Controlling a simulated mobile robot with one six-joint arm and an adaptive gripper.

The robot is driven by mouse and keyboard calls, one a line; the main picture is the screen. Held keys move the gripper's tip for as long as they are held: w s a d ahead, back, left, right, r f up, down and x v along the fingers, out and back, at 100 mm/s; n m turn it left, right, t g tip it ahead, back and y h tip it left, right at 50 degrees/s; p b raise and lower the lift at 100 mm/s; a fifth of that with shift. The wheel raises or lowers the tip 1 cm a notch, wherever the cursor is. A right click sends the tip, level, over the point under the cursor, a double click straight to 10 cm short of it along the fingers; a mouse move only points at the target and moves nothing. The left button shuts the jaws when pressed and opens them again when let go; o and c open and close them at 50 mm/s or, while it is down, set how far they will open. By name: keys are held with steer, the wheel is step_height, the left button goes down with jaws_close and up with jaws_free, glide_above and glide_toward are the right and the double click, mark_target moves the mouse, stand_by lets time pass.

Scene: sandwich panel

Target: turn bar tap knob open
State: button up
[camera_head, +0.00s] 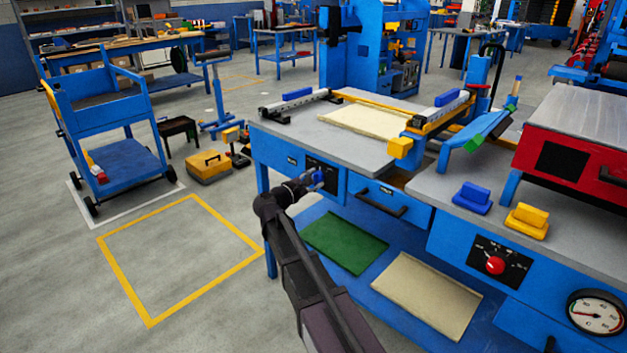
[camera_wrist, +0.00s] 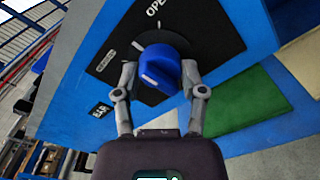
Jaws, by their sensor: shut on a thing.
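The bar tap knob (camera_wrist: 160,72) is a round blue knob on a black dial plate (camera_wrist: 205,28) in the wrist view. White lettering beginning "OPE" shows at the plate's top, and a "BAR" label (camera_wrist: 100,109) sits on the blue panel at lower left. My gripper (camera_wrist: 158,80) is shut on the knob, one finger on each side of it. In the head view my gripper (camera_head: 311,183) reaches the black plate (camera_head: 322,172) on the bench front; the knob (camera_head: 318,176) is partly hidden there by the gripper.
A drawer with a dark handle (camera_head: 380,201) is right of the plate. A red knob (camera_head: 495,265) and a gauge (camera_head: 597,312) sit on the right bench's front. Green (camera_head: 345,242) and beige (camera_head: 427,294) sheets lie on the lower shelf.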

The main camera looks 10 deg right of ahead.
steer(key=m, duration=0.4)
steer(key=shift+d+m, duration=0.1)
steer(key=shift+m, duration=0.2)
steer(key=m, duration=0.4)
steer(key=shift+m, duration=0.4)
steer(key=o, duration=1.2)
steer(key=shift+c, duration=0.2)
steer(key=v, duration=1.2)
